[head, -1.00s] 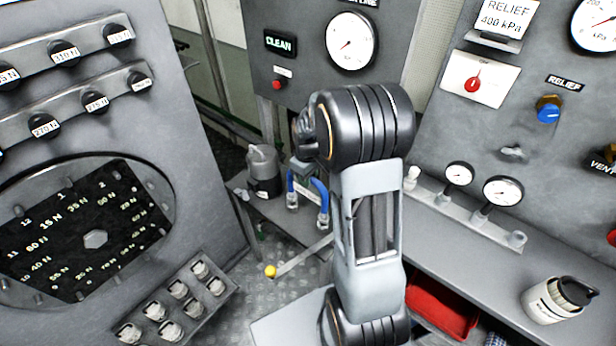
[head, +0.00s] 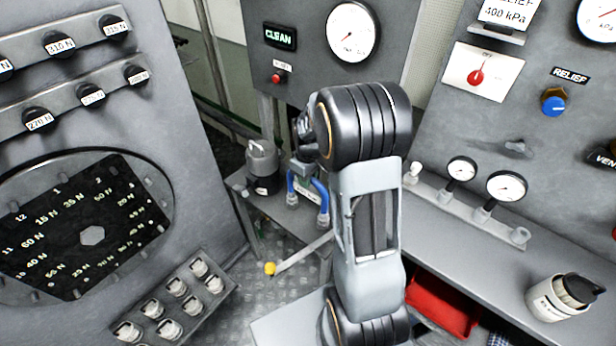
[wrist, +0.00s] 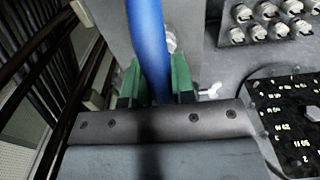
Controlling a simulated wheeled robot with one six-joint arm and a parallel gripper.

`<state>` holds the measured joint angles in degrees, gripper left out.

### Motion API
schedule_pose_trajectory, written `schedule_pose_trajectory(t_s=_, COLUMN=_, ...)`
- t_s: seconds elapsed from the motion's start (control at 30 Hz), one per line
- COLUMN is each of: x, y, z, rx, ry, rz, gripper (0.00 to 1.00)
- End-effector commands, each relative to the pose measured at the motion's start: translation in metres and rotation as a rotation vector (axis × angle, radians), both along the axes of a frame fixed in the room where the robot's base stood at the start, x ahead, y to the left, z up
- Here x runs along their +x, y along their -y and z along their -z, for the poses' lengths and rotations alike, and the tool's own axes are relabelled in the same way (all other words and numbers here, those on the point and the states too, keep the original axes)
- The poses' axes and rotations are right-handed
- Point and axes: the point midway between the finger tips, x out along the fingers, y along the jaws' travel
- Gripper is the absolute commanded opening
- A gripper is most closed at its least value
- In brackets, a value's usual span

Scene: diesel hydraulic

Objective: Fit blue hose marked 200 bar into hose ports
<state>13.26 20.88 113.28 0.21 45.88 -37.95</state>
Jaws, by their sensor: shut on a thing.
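A blue hose (head: 321,188) hangs as an upside-down U in the head view, with a metal fitting on each of its two lower ends. A small pale tag shows between its legs, too small to read. My gripper (wrist: 157,85) is shut on the hose, whose blue length (wrist: 147,40) passes between the green fingers in the wrist view. In the head view my arm partly hides the gripper.
A grey canister (head: 262,165) stands on a small shelf left of the hose. A white bottle (head: 560,298) stands on the right bench (head: 450,230). A red object (head: 440,305) lies below it. A yellow knob (head: 269,268) on a lever is below the hose. Panels stand on both sides.

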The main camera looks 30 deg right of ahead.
Motion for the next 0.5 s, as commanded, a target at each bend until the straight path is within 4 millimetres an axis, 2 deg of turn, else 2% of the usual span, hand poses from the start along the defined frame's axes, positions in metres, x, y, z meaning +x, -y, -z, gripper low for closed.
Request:
schedule_pose_trajectory(t_s=0.47, x=0.0002, y=0.0000, z=0.0058, rx=0.000, ry=0.001, rz=0.000, gripper=0.00)
schedule_pose_trajectory(t_s=0.5, x=0.0002, y=0.0000, z=0.0058, rx=0.000, ry=0.001, rz=0.000, gripper=0.26)
